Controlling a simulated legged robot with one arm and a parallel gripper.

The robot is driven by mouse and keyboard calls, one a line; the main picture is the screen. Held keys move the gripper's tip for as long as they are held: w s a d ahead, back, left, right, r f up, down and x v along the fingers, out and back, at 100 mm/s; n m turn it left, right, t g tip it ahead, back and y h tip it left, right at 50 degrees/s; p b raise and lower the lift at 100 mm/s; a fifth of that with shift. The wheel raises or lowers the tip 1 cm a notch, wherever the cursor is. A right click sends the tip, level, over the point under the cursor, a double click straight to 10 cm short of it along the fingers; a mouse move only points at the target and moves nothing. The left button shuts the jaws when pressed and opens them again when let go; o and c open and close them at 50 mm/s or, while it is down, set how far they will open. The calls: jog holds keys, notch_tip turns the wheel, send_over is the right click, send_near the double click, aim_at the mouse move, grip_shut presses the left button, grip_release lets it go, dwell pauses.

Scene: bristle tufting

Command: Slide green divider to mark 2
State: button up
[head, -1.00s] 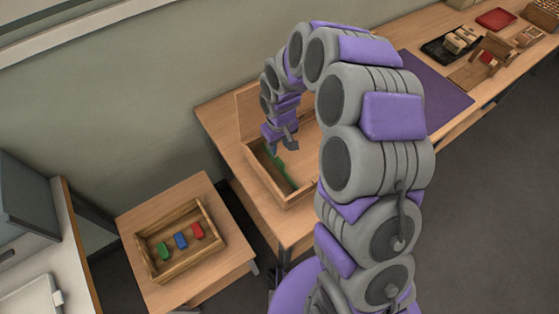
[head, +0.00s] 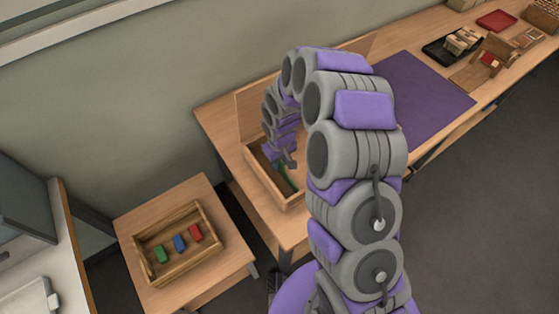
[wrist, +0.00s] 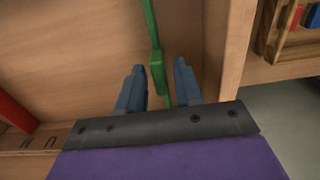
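The green divider (wrist: 152,32) stands in the wooden box (head: 266,177), and in the head view a bit of it (head: 287,180) shows below my gripper (head: 286,165). In the wrist view the two blue-grey fingers of my gripper (wrist: 160,70) are apart, one on each side of the divider's raised green part. The lower end of the divider runs down between the fingers toward the palm. The marks cannot be made out; my arm hides part of the box in the head view.
A red piece (wrist: 14,118) stands in the box at the left of the wrist view, near a slotted wooden edge (wrist: 38,142). A wooden tray (head: 148,272) with green, blue and red blocks sits on a side table. A purple mat (head: 430,95) lies right of my arm.

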grip_shut()
dwell(0.3)
jog(key=w+d, duration=0.1)
jog(key=w+d+p, duration=0.1)
jog(key=d, duration=0.1)
jog(key=shift+w+d, duration=0.15)
jog(key=shift+d, duration=0.1)
jog(key=shift+o, duration=0.7)
grip_release()
jog(key=shift+a, duration=0.1)
notch_tip(320, 180, up, 17)
jog(key=p, duration=0.3)
jog(key=shift+r, duration=0.15)
